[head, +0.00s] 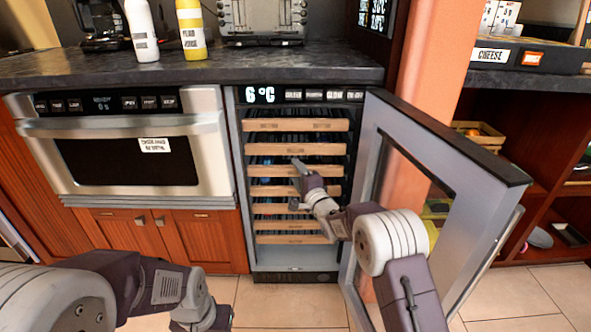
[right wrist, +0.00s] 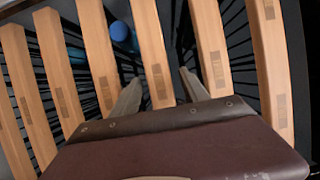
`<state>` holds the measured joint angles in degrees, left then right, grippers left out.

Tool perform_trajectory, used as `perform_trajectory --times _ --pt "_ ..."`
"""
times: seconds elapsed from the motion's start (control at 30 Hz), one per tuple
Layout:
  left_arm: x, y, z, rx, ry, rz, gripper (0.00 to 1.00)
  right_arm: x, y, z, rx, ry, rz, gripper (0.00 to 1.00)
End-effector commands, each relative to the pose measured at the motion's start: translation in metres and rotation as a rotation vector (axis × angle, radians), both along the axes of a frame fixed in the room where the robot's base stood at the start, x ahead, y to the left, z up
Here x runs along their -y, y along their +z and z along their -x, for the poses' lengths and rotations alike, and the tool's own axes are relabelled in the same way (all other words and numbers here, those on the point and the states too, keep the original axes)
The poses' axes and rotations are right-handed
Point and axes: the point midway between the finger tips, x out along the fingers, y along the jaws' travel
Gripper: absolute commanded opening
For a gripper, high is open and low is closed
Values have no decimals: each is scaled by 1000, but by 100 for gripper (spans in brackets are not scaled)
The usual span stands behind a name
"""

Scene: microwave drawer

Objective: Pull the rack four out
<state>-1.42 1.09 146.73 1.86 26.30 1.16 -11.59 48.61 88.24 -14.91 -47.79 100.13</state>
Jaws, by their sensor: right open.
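An open cooler holds a stack of several racks with light wooden fronts. The middle front, fourth from the top and from the bottom, is rack four (head: 270,191); it also shows in the right wrist view (right wrist: 98,55), just left of my fingers. My right gripper (head: 294,184) is open in front of the stack, its fingers one above the other. In the right wrist view the gripper (right wrist: 161,90) has the neighbouring wooden front (right wrist: 151,45), third from the right, between its fingertips, with gaps on both sides. I cannot tell the depth.
The cooler's glass door (head: 462,190) stands open to the right of my right arm. A microwave drawer (head: 130,150) is to the left, shut. A dark counter (head: 330,68) runs above, with a white bottle (head: 141,32) and a yellow bottle (head: 190,30). Tiled floor lies below.

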Motion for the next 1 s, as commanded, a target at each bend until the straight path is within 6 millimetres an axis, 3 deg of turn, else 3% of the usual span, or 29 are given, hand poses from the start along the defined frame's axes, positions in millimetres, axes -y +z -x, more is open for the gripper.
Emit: perform_trajectory --times 0.1,0.43,0.47,0.63,1.0 --pt "0 -10 0 1 0 0 36 -4 -3 -11 2 0 -2 53" --pt "0 -10 -1 2 0 0 36 -6 0 -15 0 -1 -1 53" --pt "0 -10 -1 1 0 0 36 -6 0 -15 0 -1 -1 47" --pt "0 -10 -1 2 0 0 36 -6 0 -15 0 -1 0 0" --pt "0 -10 -1 1 0 0 36 -6 -1 -15 -1 -1 0 0"
